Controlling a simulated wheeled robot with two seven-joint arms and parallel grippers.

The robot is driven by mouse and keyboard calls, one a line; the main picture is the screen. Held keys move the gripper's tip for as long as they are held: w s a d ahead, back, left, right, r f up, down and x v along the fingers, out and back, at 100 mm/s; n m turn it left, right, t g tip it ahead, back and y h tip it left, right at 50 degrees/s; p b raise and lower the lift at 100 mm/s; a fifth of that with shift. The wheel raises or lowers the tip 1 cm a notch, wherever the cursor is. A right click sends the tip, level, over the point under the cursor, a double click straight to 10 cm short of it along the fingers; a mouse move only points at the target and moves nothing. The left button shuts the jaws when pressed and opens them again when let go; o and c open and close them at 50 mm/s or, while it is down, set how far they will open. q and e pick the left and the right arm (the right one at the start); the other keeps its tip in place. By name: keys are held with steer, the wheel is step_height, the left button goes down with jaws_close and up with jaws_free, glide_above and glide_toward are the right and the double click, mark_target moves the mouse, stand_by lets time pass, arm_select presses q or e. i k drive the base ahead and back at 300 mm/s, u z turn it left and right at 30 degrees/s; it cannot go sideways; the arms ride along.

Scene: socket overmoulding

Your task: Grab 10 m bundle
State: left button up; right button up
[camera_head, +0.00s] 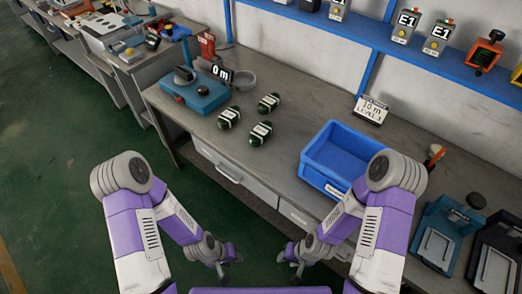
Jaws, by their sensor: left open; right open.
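Three dark green bundles with white labels lie on the grey workbench: one at the left (229,117), one at the back right (269,102) and one at the front (260,133). The label text is too small to read. A sign reading "10 m" (371,108) stands at the back of the bench, behind the blue crate (322,178). My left gripper (232,262) and my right gripper (292,270) are both open and empty, low in front of the bench and apart from the bundles.
A blue measuring device (196,92) with a "0 m" display (221,72) stands left of the bundles. The blue crate looks empty. Blue and black fixtures (447,232) stand at the right. A blue shelf (350,40) runs above. The bench between bundles and crate is clear.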

mark_target(260, 133)
steer(key=z, duration=0.05)
steer(key=k, duration=0.65)
steer(key=u, duration=1.2)
steer(key=i, duration=1.1)
steer(key=z, duration=0.4)
steer(key=i, duration=0.9)
steer(key=z, duration=0.95)
